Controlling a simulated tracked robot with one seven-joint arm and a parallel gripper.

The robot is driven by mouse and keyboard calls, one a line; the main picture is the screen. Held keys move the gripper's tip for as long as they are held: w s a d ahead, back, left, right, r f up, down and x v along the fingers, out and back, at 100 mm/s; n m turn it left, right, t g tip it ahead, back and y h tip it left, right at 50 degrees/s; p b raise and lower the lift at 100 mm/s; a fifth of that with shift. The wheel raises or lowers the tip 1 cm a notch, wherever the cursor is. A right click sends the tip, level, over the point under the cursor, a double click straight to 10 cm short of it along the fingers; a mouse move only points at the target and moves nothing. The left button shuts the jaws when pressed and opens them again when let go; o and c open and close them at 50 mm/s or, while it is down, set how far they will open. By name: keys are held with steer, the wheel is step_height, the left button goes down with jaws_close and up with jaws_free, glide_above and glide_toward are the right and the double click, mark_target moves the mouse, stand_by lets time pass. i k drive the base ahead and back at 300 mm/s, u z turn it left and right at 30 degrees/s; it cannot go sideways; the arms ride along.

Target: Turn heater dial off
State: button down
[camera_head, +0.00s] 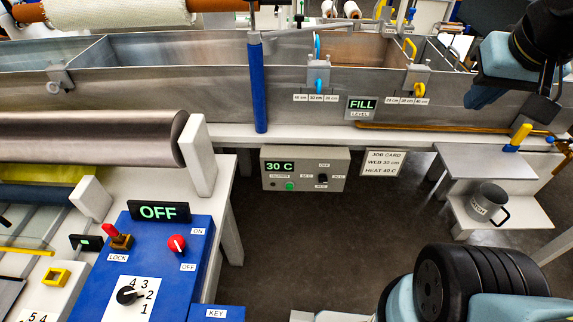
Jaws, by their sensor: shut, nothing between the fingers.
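The heater box (270,181) is a grey panel under the front edge of the tank, with a green display reading 30 C. Its small black dial (323,178) is at the right side of the panel, with small labels around it; its exact pointing is too small to tell. A green button or lamp (289,187) sits low on the panel. My gripper (484,97) is at the upper right, in front of the tank wall, far to the right of and above the dial. It appears shut and empty, partly hidden by my arm.
A blue console (185,275) at lower left shows OFF and has a red knob (177,244). A grey mug (487,202) stands on a white shelf. The floor before the heater is clear.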

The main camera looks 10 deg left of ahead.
mark_target(322, 178)
steer(key=u, duration=0.9)
steer(key=i, duration=0.3)
steer(key=u, duration=0.25)
steer(key=k, duration=1.15)
steer(key=z, duration=0.35)
